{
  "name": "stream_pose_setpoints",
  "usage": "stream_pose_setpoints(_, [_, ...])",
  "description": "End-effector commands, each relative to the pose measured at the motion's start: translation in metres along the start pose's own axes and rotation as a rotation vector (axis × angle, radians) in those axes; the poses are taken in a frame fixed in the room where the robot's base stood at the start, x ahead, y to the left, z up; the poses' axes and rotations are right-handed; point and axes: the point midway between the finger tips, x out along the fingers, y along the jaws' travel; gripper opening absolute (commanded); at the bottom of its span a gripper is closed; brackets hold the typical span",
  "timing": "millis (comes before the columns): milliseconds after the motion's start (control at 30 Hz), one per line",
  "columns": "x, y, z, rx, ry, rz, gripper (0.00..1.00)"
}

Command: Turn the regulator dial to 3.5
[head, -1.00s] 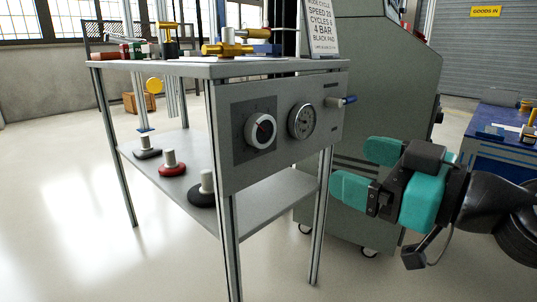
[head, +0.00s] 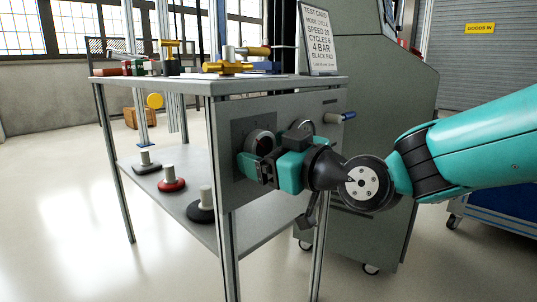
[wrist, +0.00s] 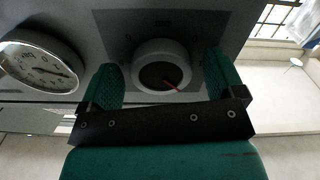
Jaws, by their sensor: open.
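The regulator dial (wrist: 161,68) is a round knob with a pale rim, a dark face and a red pointer line, on a dark square plate of the grey panel. In the wrist view it sits between the two teal fingers of my gripper (wrist: 165,85), with a gap showing on each side. In the head view the dial (head: 262,142) is partly hidden behind my gripper (head: 255,158), which is open in front of it. The scale marks around the dial are too dark to read. The pressure gauge (wrist: 40,66) is beside the dial, its face partly cut off.
The panel hangs under a bench top (head: 225,86) with brass fittings. A test card (head: 318,42) stands on it. A blue-ended lever (head: 348,116) sticks out right of the gauge. Several weighted pads, one a red pad (head: 171,184), sit on the lower shelf. A grey cabinet (head: 385,130) stands behind.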

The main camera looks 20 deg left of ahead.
Motion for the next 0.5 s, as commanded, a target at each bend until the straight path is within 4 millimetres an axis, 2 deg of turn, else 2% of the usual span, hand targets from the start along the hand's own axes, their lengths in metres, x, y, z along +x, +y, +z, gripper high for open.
stream_pose_setpoints(267, [0.0020, 0.0001, 0.0001, 0.000, -0.001, 0.000, 0.88])
stream_pose_setpoints(367, [0.0019, 0.0001, 0.0001, 0.000, -0.001, 0.000, 0.70])
stream_pose_setpoints(500, [0.0017, 0.0002, 0.0000, 0.000, -0.001, 0.000, 0.39])
